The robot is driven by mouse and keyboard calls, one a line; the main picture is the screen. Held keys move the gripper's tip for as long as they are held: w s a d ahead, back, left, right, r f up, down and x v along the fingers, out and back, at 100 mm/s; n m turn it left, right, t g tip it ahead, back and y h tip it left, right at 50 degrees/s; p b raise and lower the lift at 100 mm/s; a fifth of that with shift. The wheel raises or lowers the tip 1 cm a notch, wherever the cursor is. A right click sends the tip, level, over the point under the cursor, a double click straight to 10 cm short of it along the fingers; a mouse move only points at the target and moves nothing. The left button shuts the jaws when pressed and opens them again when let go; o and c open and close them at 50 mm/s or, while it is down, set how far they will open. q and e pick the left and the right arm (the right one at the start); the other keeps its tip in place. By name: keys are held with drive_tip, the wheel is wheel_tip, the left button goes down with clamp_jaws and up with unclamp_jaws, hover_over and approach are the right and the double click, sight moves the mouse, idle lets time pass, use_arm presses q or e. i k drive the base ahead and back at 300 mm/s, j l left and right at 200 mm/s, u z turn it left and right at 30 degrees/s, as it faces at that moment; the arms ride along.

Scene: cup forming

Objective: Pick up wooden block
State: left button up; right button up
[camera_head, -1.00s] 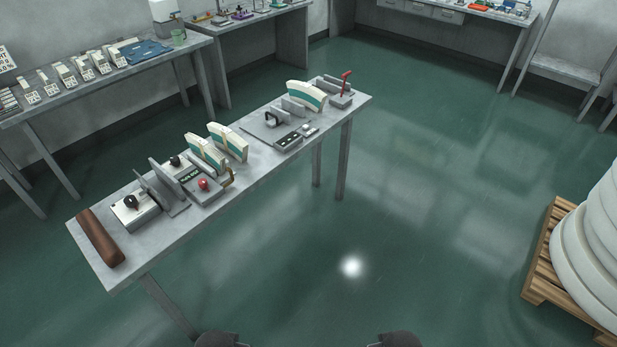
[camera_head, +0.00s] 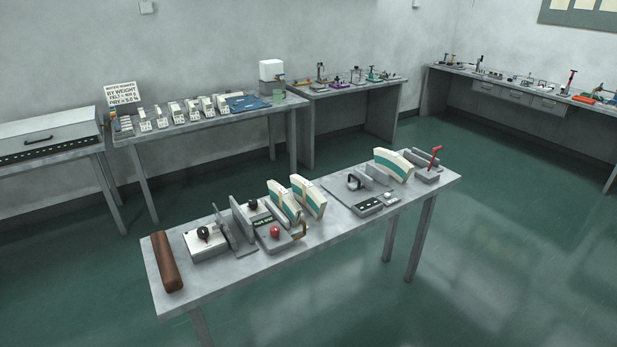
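The brown wooden block (camera_head: 166,262) is a long bar with rounded edges. It lies on the left end of the grey table (camera_head: 215,283) in the middle of the room, set across the table's width. Nothing rests on it and nothing touches it. Neither of my grippers shows in the head view, so I cannot see whether they are open or shut.
Beside the block stands a grey and white device with a black knob (camera_head: 204,232). Further right are a red-knobbed device (camera_head: 275,231), curved white-green pieces (camera_head: 393,164) and a red-handled clamp (camera_head: 436,156). Side benches line the walls. The green floor around the table is clear.

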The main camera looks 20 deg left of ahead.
sight(170, 275)
drive_tip(key=u, duration=1.55)
drive_tip(key=l+z, duration=0.1)
drive_tip(key=l, duration=0.35)
drive_tip(key=i+l+z, duration=0.15)
drive_tip(key=l, duration=0.3)
drive_tip(key=l+z, duration=0.1)
drive_tip(key=l, duration=0.4)
